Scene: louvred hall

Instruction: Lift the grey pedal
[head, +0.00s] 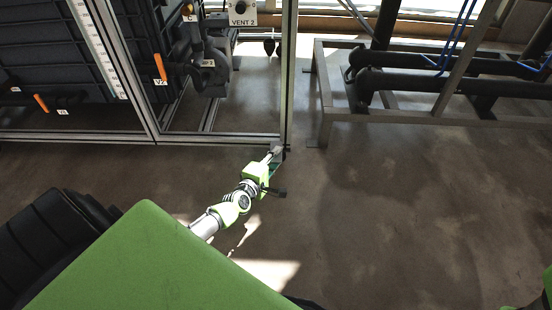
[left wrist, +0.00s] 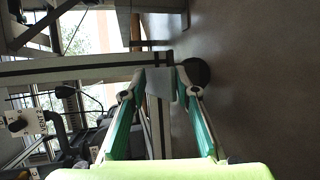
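The grey pedal (left wrist: 160,83) shows in the left wrist view as a small grey block between the tips of my left gripper (left wrist: 160,76). In the head view the pedal (head: 277,148) is a small grey shape at the foot of the frame's corner post, partly covered by the gripper. My left gripper (head: 273,162) reaches low to it, with one finger on each side. The fingers stand apart; whether the tips touch the pedal is hard to tell. My right gripper is not in view.
A metal frame (head: 220,140) with dark tanks and a VENT 2 sign (head: 243,20) stands at the left. A pipe rack (head: 400,112) stands at the back right. A dark round piece (left wrist: 198,72) is beside the right finger. The floor (head: 420,210) at right is clear.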

